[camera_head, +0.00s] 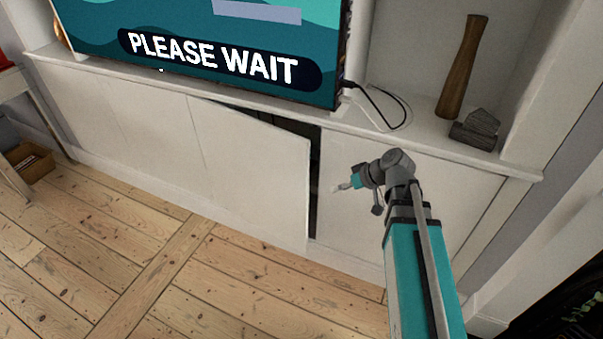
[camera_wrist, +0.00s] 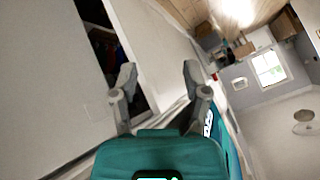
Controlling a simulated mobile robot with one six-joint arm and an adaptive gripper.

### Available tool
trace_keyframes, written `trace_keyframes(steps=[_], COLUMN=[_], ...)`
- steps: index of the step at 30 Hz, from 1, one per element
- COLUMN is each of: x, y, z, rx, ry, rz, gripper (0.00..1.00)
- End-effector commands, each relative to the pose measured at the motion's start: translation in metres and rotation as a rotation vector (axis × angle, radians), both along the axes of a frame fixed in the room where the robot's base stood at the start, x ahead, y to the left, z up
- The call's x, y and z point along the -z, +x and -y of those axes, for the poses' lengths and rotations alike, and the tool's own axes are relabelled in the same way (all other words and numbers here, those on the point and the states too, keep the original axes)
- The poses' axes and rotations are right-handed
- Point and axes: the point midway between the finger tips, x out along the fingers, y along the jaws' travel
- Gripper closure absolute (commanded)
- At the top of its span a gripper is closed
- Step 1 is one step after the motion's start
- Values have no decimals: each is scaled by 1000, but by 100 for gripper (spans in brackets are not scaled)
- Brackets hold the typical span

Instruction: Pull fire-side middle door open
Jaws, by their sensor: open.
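The white middle door (camera_head: 252,165) of the low cabinet stands ajar, its right edge swung outward with a dark gap behind it. It also shows in the wrist view (camera_wrist: 160,55), beside the dark opening (camera_wrist: 98,40). My gripper (camera_head: 338,188) is open, just right of the door's free edge, in front of the closed right door (camera_head: 420,195). In the wrist view my gripper (camera_wrist: 160,80) has its fingers apart. The door's edge appears to lie between or just beyond the fingertips; I cannot tell whether they touch it.
A television (camera_head: 220,50) stands on the cabinet top, with a black cable (camera_head: 385,105) beside it. A hammer (camera_head: 465,85) leans at the right end. The wooden floor (camera_head: 180,270) before the cabinet is clear. A dark object (camera_head: 560,310) is at the lower right.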

Motion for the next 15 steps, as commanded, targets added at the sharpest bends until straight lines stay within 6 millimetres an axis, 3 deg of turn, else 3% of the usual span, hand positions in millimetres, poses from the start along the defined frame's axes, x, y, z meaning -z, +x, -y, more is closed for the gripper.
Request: trace_keyframes(steps=[1, 15], x=[15, 44], y=[7, 57], z=[-3, -22], rx=[-16, -115], ry=[30, 292], rz=[34, 428], gripper=[40, 40])
